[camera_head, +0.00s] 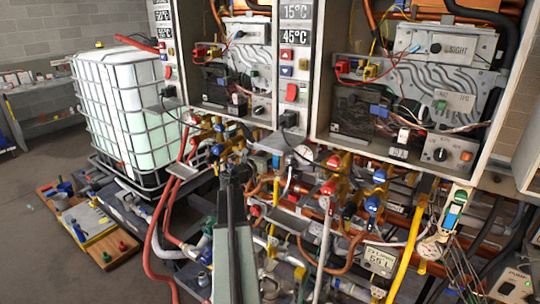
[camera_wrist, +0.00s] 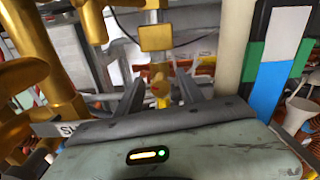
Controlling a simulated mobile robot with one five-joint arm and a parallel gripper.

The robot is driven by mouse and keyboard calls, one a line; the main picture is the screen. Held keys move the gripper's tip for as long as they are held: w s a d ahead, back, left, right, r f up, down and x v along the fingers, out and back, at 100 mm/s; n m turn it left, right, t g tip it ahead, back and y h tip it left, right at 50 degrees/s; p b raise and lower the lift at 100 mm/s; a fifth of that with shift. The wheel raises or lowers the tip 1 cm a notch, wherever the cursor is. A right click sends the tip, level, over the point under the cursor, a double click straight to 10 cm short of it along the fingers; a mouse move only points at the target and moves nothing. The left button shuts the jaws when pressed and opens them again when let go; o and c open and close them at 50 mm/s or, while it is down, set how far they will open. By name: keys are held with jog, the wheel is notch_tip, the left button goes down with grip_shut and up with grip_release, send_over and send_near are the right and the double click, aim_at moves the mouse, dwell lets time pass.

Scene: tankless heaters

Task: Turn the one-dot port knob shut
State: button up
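My gripper (camera_wrist: 160,84) is open in the wrist view, its two dark fingers standing apart. Between and beyond them is a small brass fitting (camera_wrist: 158,84) with a reddish spot; I cannot tell whether it is the one-dot port knob. No finger clearly touches it. In the head view my gripper (camera_head: 236,172) reaches up toward the pipework under the left heater, and its fingers are hard to make out. Red knobs (camera_head: 329,188) and blue knobs (camera_head: 372,204) sit on brass valves to its right. No dot marking is readable on any knob.
Brass pipework (camera_wrist: 38,50) crowds the left of the wrist view. A green, white and blue block (camera_wrist: 277,48) stands close on the right. In the head view, hoses (camera_head: 150,240) and pipes surround my arm, and a caged white tank (camera_head: 122,105) stands left. Open heaters hang above.

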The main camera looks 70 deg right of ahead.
grip_shut()
jog(key=m, duration=0.4)
jog(key=shift+m, duration=0.3)
jog(key=shift+o, duration=0.4)
grip_release()
jog(key=v, duration=0.8)
